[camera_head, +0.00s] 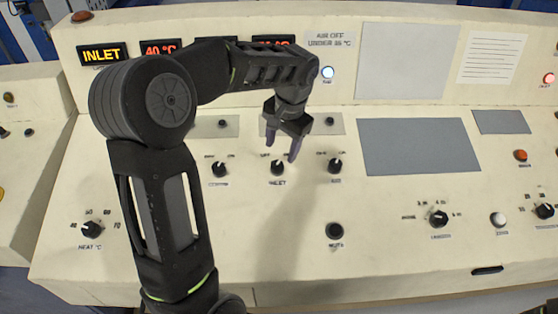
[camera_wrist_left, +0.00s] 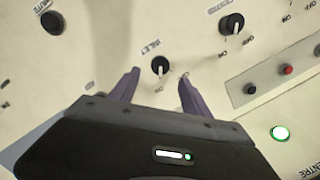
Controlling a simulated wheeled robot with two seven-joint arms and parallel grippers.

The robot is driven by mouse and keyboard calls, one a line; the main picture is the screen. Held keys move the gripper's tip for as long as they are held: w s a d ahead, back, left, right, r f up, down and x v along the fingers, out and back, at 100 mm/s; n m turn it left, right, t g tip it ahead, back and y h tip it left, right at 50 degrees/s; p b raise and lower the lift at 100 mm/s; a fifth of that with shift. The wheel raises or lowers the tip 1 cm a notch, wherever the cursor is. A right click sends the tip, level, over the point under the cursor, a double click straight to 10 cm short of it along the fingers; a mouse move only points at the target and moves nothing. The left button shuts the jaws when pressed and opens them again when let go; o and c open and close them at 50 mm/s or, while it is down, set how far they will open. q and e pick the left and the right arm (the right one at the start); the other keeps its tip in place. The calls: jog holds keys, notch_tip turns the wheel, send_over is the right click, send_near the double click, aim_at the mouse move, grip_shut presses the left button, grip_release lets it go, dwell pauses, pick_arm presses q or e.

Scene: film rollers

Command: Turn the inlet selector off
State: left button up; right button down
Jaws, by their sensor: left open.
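The inlet selector is a black round knob (camera_head: 278,168) on the cream sloping panel, with the label INLET below it and small position lettering above it. In the left wrist view the inlet selector (camera_wrist_left: 159,65) shows a pale pointer mark towards the bottom of the picture, near small lettering that looks like ON. My left gripper (camera_head: 284,150) is open and empty, its purple fingertips just above the knob in the head view. In the left wrist view the fingers (camera_wrist_left: 160,76) lie on either side of the knob; contact cannot be told. My right gripper is not in view.
Similar knobs stand left (camera_head: 220,169) and right (camera_head: 335,166) of the inlet selector. A heat dial (camera_head: 91,229) is at the left and a black round control (camera_head: 335,231) lies lower. The upright back panel carries an orange INLET display (camera_head: 102,54) and a lit lamp (camera_head: 327,73).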

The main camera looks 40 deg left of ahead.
aim_at(278, 164)
pick_arm(q)
jog(key=f, duration=0.4)
jog(key=a+f+p, duration=0.1)
jog(key=f, duration=0.2)
jog(key=shift+a, duration=0.1)
grip_shut()
dwell(0.5)
